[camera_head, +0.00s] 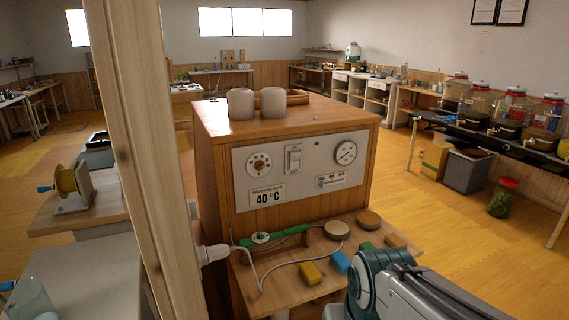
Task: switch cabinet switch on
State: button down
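The wooden cabinet (224,178) stands in the middle of the view, with a grey control panel (330,157) on its front. The cabinet switch (294,158) is a light upright rocker on that panel, between a round dial (259,164) at left and a round gauge (346,152) at right. It is too small to tell which way the switch is set. A label reading 40 °C (267,197) sits below the dial. My arm shows at the bottom right, below and in front of the cabinet. My gripper is not in view.
A wooden shelf (283,289) juts out below the panel, holding coloured blocks, round wooden discs and a white cable. A wooden post (134,150) rises at left. Two pale jars (241,104) stand on the cabinet.

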aim_at(294, 158)
jog(key=i, duration=1)
